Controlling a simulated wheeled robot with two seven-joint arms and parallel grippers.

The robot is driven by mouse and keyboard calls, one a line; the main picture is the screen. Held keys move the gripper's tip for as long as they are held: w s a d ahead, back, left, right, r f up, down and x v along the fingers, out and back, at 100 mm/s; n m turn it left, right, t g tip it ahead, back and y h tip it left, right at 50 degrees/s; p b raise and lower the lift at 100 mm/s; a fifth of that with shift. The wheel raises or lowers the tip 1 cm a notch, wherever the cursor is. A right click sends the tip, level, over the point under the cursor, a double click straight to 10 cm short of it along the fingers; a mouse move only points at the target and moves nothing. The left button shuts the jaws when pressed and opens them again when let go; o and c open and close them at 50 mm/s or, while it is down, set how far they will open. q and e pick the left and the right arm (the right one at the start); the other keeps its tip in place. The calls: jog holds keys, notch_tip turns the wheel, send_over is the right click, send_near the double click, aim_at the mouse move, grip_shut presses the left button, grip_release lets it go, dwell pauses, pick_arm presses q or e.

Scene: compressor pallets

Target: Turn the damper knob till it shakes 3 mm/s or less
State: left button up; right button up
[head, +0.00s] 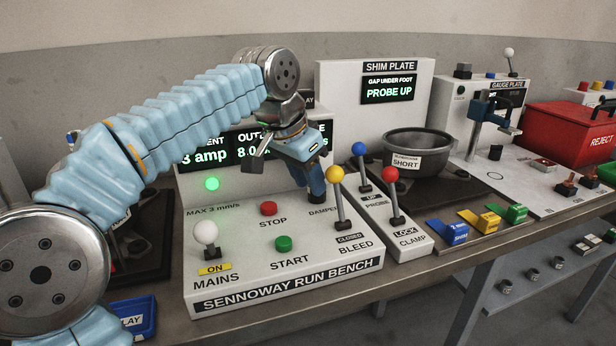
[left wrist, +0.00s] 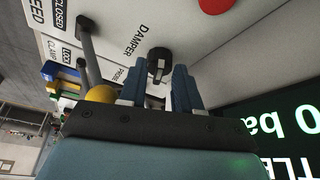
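The damper knob (left wrist: 158,64) is a small black knob beside the DAMPER label in the left wrist view. In the head view my left gripper (head: 316,194) hides it. My left gripper (left wrist: 158,78) points down at the bench panel, its two blue fingers apart with the knob between or just beyond their tips. Whether they press on it I cannot tell. The run bench (head: 285,292) carries dark displays (head: 252,145) reading about 3 amp and 8.0; the right-hand reading is mostly covered by my wrist. A MAX 3 mm/s label sits under a lit green lamp (head: 212,184).
Close to my gripper are the yellow BLEED lever (head: 336,174), red STOP button (head: 269,208) and green START button (head: 284,243). The white MAINS lever (head: 205,234) reads ON. Blue (head: 359,149) and red (head: 390,175) levers and a dark bowl (head: 425,145) stand right.

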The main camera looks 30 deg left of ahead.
pick_arm(q)
grip_shut()
jog(key=shift+a+m+h, duration=0.15)
jog(key=shift+m+h, duration=0.25)
jog(key=shift+m, duration=0.4)
jog(key=shift+o, duration=0.7)
grip_release()
jog(key=v, duration=1.3)
jog(key=shift+r, duration=0.4)
jog(key=shift+o, duration=0.3)
